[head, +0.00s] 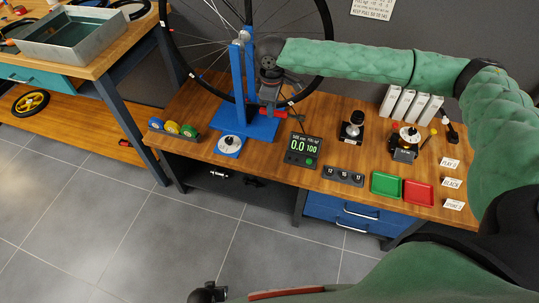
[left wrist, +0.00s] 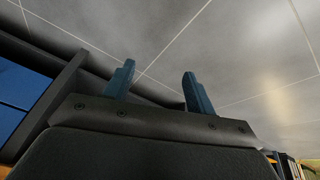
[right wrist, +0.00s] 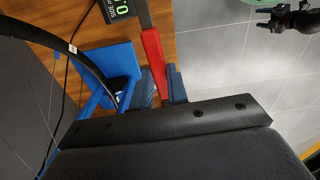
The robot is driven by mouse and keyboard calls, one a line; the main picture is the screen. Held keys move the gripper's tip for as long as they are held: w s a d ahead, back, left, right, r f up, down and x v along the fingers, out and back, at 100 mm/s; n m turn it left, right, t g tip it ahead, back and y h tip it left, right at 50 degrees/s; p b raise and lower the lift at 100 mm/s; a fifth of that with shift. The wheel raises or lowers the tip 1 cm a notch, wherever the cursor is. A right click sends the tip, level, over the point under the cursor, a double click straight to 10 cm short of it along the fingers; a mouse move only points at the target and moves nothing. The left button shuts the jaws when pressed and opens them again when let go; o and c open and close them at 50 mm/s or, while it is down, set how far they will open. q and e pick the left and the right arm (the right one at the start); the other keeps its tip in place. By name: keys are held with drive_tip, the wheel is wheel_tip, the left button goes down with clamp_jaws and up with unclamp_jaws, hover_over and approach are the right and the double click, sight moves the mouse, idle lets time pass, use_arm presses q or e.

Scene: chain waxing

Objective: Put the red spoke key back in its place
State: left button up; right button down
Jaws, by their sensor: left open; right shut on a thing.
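The red spoke key, a red bar with a grey end, shows in the right wrist view (right wrist: 152,60) between the blue fingers of my right gripper (right wrist: 163,80). The gripper is shut on it. In the head view my right gripper (head: 274,97) is beside the wheel and the blue truing stand (head: 239,85), partly hidden by its own wrist. A rack with blue, yellow and green round pieces (head: 173,129) stands at the bench's left end. My left gripper (left wrist: 156,80) is open and empty above the grey floor, with its two fingers apart.
A digital display (head: 302,149), a small black block (head: 343,176), a green tray (head: 386,184) and a red tray (head: 418,192) lie along the bench front. White boxes (head: 410,105) stand behind. A second bench (head: 110,45) with a metal basin is at left.

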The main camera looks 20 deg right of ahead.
wheel_tip(320, 180, down, 11)
drive_tip(key=n+b, duration=0.6)
drive_tip(key=n, duration=0.2)
use_arm(q)
drive_tip(key=w+d+r+t+h+b, duration=0.2)
drive_tip(key=w+d+r+b, duration=0.1)
drive_tip(key=d+r+b, duration=0.4)
use_arm(e)
drive_tip(key=n+p, duration=0.1)
drive_tip(key=n, duration=0.8)
hover_over(270, 165)
wheel_tip(270, 165, down, 10)
drive_tip(key=shift+f+b, duration=0.8)
drive_tip(key=shift+f, duration=0.25)
drive_tip(key=shift+f+b, duration=0.35)
drive_tip(key=shift+b, duration=0.05)
drive_tip(key=shift+f+b, duration=0.8)
drive_tip(key=shift+b, duration=0.1)
drive_tip(key=shift+f+b, duration=0.95)
drive_tip(key=shift+b, duration=0.05)
use_arm(q)
wheel_tip(270, 165, down, 18)
drive_tip(key=s+t+b, duration=0.1)
drive_tip(key=shift+s+f+t+b, duration=0.15)
drive_tip(key=shift+s+t+b, duration=0.15)
drive_tip(key=shift+t+b, duration=0.1)
use_arm(e)
drive_tip(key=shift+f, duration=0.75)
use_arm(q)
drive_tip(key=shift+d, duration=0.1)
